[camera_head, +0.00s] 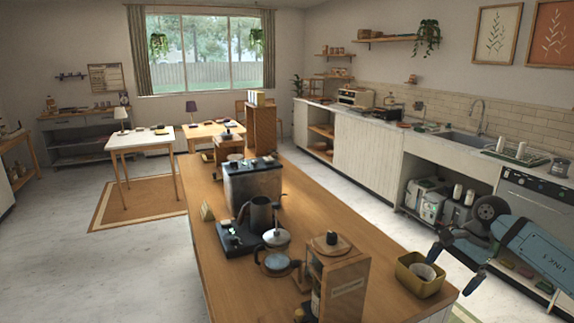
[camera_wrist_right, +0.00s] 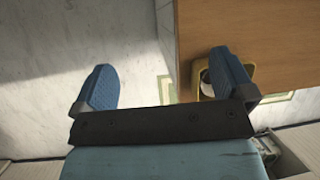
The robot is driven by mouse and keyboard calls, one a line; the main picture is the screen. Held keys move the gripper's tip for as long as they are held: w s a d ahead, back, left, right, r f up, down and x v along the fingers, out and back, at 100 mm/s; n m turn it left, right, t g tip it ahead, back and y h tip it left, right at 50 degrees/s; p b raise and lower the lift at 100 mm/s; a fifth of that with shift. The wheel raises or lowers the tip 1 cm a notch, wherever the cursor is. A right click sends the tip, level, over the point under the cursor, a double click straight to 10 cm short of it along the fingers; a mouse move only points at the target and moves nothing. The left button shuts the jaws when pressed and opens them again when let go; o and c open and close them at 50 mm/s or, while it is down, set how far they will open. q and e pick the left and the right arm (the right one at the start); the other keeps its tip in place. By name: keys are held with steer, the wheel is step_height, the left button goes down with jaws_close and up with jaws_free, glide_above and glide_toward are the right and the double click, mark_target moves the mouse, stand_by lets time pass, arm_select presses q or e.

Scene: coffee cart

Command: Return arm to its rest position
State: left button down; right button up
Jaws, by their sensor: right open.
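My right gripper (camera_head: 454,267) is at the right of the head view, above the floor side of the wooden counter's right edge. Its two blue fingers are spread wide with nothing between them, and they also show in the right wrist view (camera_wrist_right: 162,65). A yellow square container (camera_head: 412,289) with a white cup (camera_head: 424,271) in it sits on the counter's near right corner, just left of the gripper. In the wrist view the right-hand finger partly hides the container (camera_wrist_right: 252,71). The gripper appears apart from it. My left gripper is not in view.
A back counter with a sink (camera_head: 458,139) runs along the right wall. Floor (camera_head: 402,222) lies open between the counters.

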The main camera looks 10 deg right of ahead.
steer(key=s+a+f+m+t+y, duration=0.7)
steer(key=a+f+m+y, duration=0.3)
steer(key=m, duration=0.8)
steer(key=s+d+f+m+t+h, duration=0.1)
steer(key=s+d+f+m+h, duration=0.35)
steer(key=s+f+m, duration=0.8)
steer(key=s+d+f+m+t+h, duration=0.15)
steer(key=s+f+m+h, duration=0.5)
steer(key=m, duration=1.05)
steer(key=a+m+t, duration=0.2)
steer(key=a+m, duration=0.6)
steer(key=a, duration=1.4)
arm_select(q)
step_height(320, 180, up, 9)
steer(key=p, duration=0.9)
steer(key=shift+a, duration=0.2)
arm_select(e)
step_height(320, 180, up, 9)
steer(key=shift+s+d+h, duration=0.15)
steer(key=shift+s+h, duration=0.15)
steer(key=shift+s, duration=0.1)
